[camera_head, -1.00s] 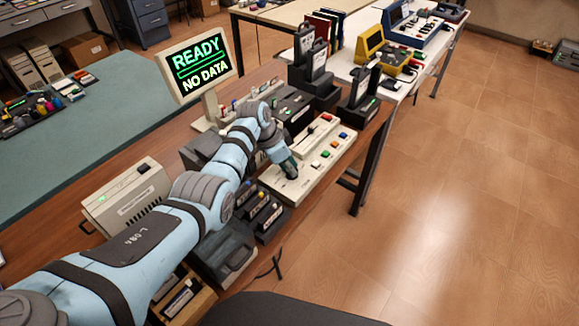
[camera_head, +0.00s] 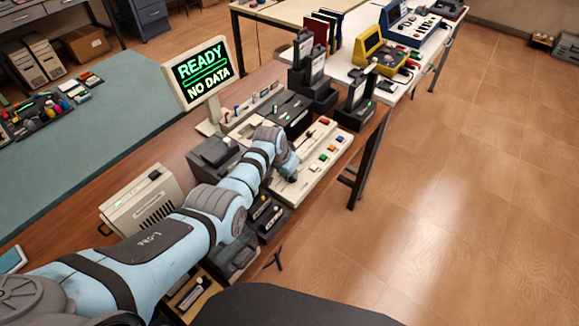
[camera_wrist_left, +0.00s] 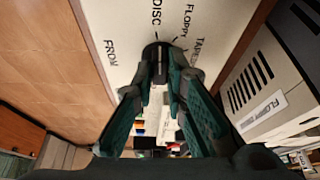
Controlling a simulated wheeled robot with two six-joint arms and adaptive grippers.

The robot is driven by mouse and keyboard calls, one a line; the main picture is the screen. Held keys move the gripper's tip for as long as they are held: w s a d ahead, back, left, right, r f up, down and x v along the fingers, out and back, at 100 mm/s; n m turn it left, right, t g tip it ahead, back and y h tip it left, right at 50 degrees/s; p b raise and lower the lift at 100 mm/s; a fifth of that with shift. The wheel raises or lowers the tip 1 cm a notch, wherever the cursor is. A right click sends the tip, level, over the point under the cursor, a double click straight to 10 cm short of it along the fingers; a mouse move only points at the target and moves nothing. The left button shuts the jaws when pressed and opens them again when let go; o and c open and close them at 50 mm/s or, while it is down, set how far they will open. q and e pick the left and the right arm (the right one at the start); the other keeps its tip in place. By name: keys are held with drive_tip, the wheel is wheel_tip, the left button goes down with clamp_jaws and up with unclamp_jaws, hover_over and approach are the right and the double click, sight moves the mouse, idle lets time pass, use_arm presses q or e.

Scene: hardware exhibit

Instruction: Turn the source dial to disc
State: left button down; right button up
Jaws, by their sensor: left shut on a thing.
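The black source dial (camera_wrist_left: 153,68) is at the upper middle of the left wrist view, on a pale panel (camera_wrist_left: 120,25) lettered FROM, DISC, FLOPPY and TAPE. My left gripper (camera_wrist_left: 160,72) has its two green fingers on either side of the dial and is shut on it. Its fingers partly cover the dial, and I cannot tell exactly which label the dial points to. In the head view my left gripper (camera_head: 288,168) is at the near-left end of the cream console (camera_head: 306,182); the dial is hidden there. My right gripper is not in view.
A monitor (camera_head: 203,70) reads READY, NO DATA. Coloured buttons (camera_head: 323,154) sit on the console beside my gripper. A cream box (camera_head: 140,203) and black cartridge holders (camera_head: 262,215) stand near my arm. Open floor lies right of the table.

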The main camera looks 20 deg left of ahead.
use_arm(q)
drive_tip(key=shift+s+d+f+n, duration=0.1)
drive_tip(key=shift+n, duration=0.5)
drive_tip(key=shift+y, duration=0.3)
drive_tip(key=c, duration=1.6)
unclamp_jaws()
drive_tip(key=shift+w, duration=0.2)
drive_tip(key=v, duration=1.2)
